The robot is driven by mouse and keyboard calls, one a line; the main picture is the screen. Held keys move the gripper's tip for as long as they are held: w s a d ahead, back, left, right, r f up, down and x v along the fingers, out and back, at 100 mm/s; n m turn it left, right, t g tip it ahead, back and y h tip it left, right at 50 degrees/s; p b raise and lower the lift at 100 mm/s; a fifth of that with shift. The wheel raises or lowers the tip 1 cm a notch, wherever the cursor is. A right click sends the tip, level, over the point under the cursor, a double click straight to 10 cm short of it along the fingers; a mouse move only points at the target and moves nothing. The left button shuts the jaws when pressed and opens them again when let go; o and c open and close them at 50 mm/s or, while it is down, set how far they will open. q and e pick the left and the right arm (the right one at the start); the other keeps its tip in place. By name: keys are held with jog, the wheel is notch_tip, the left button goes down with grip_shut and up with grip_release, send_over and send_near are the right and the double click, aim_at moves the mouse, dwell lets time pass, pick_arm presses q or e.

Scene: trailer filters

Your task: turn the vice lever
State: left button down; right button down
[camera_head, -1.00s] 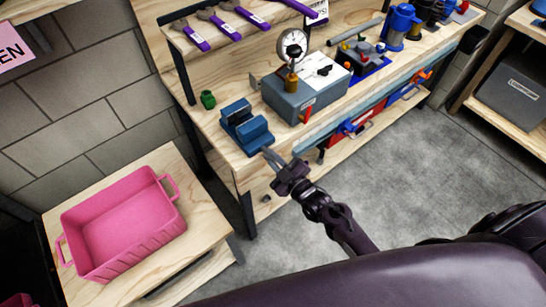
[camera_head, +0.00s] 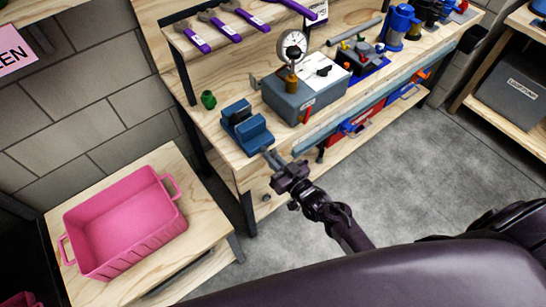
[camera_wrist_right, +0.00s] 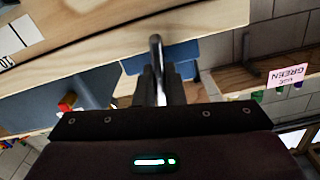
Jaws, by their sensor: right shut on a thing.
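The blue vice (camera_head: 246,128) sits on the front left corner of the wooden workbench. My right gripper (camera_head: 271,158) is at the bench's front edge, just in front of the vice. In the right wrist view the gripper (camera_wrist_right: 160,88) is shut on the vice lever (camera_wrist_right: 156,50), a grey metal bar that runs out between the fingers towards the blue vice (camera_wrist_right: 183,56). The lever's lower end is hidden by the fingers and the gripper body. My left gripper is not in view.
A grey box with a dial gauge (camera_head: 292,46) stands right of the vice on the workbench (camera_head: 230,158). A small green cup (camera_head: 208,99) is behind the vice. A pink basket (camera_head: 125,222) rests on a low table at left. Grey floor lies open at right.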

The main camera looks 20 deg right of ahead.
jog(key=shift+s+f+m, duration=0.1)
jog(key=shift+m, duration=0.3)
jog(key=c, duration=1.5)
grip_release()
jog(key=b+v, duration=0.1)
jog(key=v, duration=0.6)
jog(key=shift+s+d, duration=0.15)
jog(key=shift+s, duration=0.2)
